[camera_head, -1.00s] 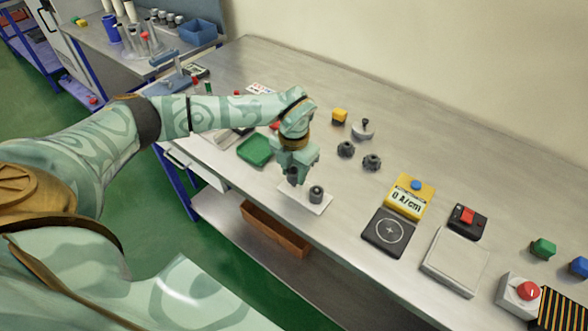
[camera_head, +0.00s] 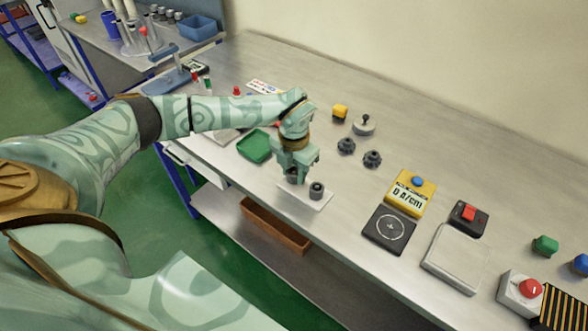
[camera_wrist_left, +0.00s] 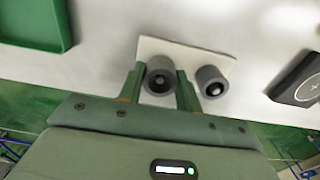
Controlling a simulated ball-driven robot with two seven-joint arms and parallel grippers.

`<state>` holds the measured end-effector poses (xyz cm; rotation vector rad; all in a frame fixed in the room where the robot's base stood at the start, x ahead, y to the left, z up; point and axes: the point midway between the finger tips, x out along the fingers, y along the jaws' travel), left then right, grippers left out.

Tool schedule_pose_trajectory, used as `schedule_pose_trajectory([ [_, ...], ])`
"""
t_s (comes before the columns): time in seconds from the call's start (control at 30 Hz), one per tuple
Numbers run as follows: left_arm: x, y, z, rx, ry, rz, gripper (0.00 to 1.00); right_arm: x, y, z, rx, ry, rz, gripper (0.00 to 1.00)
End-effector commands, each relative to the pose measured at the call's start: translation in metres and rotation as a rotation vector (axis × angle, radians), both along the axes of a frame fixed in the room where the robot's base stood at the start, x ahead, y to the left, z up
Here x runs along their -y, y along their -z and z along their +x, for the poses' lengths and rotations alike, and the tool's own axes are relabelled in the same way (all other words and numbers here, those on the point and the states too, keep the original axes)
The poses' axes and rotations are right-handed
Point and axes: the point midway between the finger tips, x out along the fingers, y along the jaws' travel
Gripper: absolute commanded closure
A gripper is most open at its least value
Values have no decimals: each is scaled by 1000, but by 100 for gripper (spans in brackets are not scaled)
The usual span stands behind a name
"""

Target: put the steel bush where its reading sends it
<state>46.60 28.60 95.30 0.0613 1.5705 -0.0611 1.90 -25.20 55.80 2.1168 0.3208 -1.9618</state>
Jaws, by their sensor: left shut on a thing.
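My left gripper (camera_head: 294,181) reaches down at the plate's left part. In the left wrist view its fingers (camera_wrist_left: 159,90) are shut on one bush (camera_wrist_left: 160,72). That bush is mostly hidden in the head view. The other bush (camera_head: 317,190) stands free on the plate, just right of the gripper; it also shows in the left wrist view (camera_wrist_left: 211,80). A yellow meter (camera_head: 411,193) reads "0 A/cm", with a dark pad (camera_head: 388,230) bearing a circle mark in front. My right gripper is not in view.
A green tray (camera_head: 255,146) lies left of the gripper. Two dark knobbed parts (camera_head: 346,146) stand behind. A grey flat box (camera_head: 455,258), a red-switched block (camera_head: 468,217) and a red-button box (camera_head: 521,294) are at right. A brown bin (camera_head: 275,228) sits below the bench edge.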

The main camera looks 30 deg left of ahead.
Motion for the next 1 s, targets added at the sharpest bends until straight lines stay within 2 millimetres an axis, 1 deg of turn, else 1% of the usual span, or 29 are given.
schedule_pose_trajectory([
  [0.73,0,12,0,0,0,0,97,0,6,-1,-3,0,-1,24],
  [0.87,0,11,0,0,0,0,97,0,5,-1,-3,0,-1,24],
  [0.9,0,11,0,0,0,0,60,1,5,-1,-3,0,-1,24],
  [0.97,0,11,0,0,0,0,44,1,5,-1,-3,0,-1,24],
  [1.0,0,11,0,0,0,0,40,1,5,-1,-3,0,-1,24],
])
